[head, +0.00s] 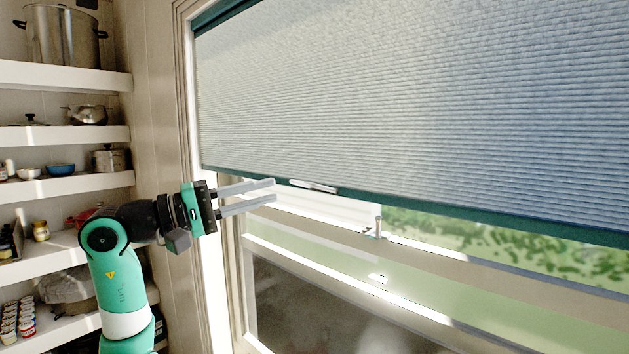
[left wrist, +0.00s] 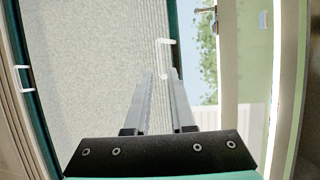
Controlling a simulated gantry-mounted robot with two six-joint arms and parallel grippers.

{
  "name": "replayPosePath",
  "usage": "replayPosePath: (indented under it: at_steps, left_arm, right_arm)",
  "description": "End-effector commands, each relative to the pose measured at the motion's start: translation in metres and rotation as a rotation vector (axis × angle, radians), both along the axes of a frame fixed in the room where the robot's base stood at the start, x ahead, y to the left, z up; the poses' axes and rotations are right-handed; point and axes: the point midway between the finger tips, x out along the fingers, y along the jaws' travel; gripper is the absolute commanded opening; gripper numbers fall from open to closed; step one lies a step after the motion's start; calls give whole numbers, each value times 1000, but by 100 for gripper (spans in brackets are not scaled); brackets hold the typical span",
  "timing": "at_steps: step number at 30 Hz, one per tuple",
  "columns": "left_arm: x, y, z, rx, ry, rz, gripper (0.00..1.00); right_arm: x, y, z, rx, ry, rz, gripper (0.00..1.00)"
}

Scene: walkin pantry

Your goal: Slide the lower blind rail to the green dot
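The lower blind rail (head: 450,213) is a dark green bar along the bottom of the pleated blind, sloping down to the right. A white handle (head: 313,186) sits on it. My left gripper (head: 275,191) is open and empty, with its fingers pointing right toward the handle, short of it in the head view. In the left wrist view the rail (left wrist: 173,18) runs upright and the handle (left wrist: 165,55) shows just beyond and between the fingertips (left wrist: 164,73). I cannot tell whether they touch. I see no green dot. My right gripper is out of view.
The pleated blind (head: 400,90) covers the upper window. A window latch (head: 376,228) stands below the rail. Another white handle (left wrist: 23,77) shows on the opposite rail in the left wrist view. Shelves (head: 65,136) with pots and jars line the left.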

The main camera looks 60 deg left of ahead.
Motion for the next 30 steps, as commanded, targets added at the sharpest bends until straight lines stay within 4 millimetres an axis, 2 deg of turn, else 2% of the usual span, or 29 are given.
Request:
replayPosePath:
  at_steps: [9,15,19,26,30]
  left_arm:
    - [66,-3,14,-5,2,-9,22]
    - [99,-3,16,-3,1,-6,22]
    - [107,-3,16,-1,0,-4,22]
    - [108,-2,15,-1,0,-3,22]
    - [108,-3,15,-1,0,-3,0]
  right_arm:
    - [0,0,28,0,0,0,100]
    - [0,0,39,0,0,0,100]
    - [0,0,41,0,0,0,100]
    - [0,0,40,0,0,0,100]
    - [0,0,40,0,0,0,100]
